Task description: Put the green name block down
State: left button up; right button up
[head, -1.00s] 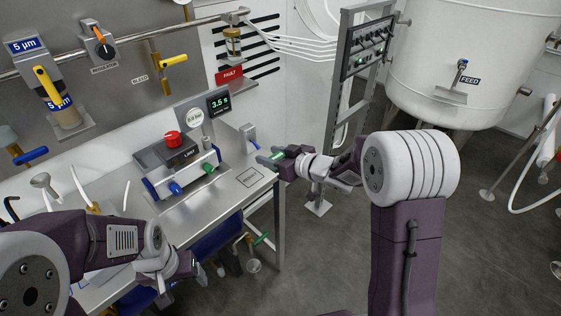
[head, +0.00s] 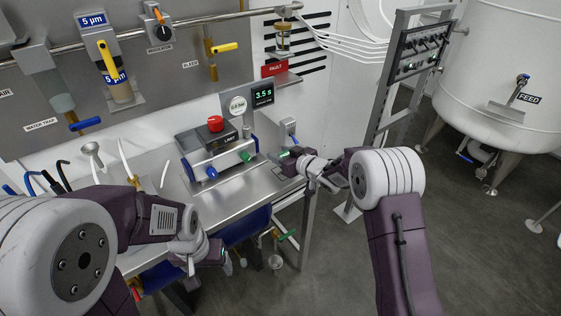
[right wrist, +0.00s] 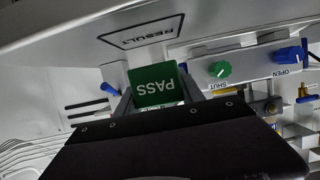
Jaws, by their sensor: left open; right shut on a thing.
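The green name block (right wrist: 157,86), lettered PASS, is between the fingers of my right gripper (right wrist: 155,98) in the right wrist view, its lettering upside down. My right gripper (head: 283,157) is shut on it over the right end of the steel bench in the head view, where only a bit of green shows. In the right wrist view an outlined RESULT field (right wrist: 140,32) lies on the bench just beyond the block. Whether the block touches the bench I cannot tell. My left gripper (head: 212,254) is open and empty, low in front of the bench.
The tester box (head: 217,150) with a red knob, blue and green knobs stands left of my right gripper. A timer display (head: 262,94) reads 3.5 s. The bench front (head: 225,200) is clear. A grey frame (head: 385,100) stands right of the bench.

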notch_tip(320, 180, down, 3)
jog(key=shift+r, duration=0.1)
jog(key=o, duration=1.4)
jog(key=shift+f, duration=0.2)
